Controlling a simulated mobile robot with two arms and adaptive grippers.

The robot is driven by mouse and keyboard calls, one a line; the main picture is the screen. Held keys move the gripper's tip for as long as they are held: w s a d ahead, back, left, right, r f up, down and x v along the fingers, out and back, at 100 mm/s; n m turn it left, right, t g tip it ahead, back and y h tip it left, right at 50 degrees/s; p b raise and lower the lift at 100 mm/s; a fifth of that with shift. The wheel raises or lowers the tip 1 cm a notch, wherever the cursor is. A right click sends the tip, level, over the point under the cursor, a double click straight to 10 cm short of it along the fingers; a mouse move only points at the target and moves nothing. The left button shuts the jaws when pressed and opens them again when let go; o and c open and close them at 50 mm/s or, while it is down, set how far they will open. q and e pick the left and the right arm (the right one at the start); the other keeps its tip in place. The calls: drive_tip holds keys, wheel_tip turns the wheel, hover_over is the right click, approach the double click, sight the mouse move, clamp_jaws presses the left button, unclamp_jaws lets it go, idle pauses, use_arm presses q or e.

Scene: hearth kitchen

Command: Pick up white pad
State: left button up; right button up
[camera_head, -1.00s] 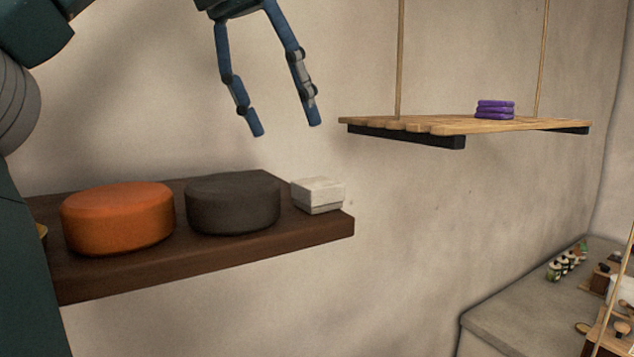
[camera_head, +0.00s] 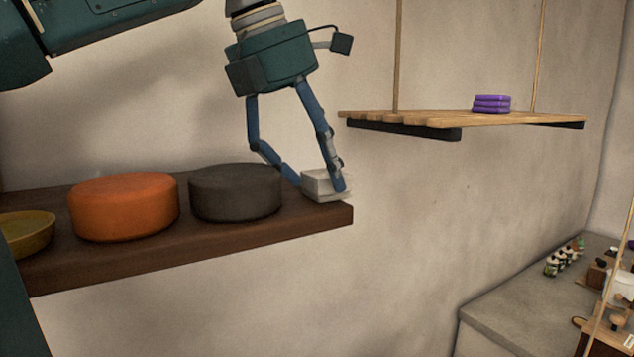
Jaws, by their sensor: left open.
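The white pad (camera_head: 315,184) is a small, pale, square block at the right end of the dark wooden shelf (camera_head: 190,254). It looks like two stacked layers. My left gripper (camera_head: 320,187) points down at the pad with its fingers apart. One fingertip is at the pad's left side, by the dark grey round block. The other passes in front of the pad's right part and hides some of it. I cannot tell whether the fingers touch the pad. My right gripper is not in view.
A dark grey round block (camera_head: 235,193) stands close left of the pad. An orange round block (camera_head: 124,207) and a yellow bowl (camera_head: 27,234) are further left. A hanging slatted shelf (camera_head: 430,121) holds purple pads (camera_head: 492,104). A stone counter (camera_head: 520,310) with small items is lower right.

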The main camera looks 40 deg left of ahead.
use_arm(q)
drive_tip(key=c, duration=1)
drive_tip(key=shift+w, duration=0.1)
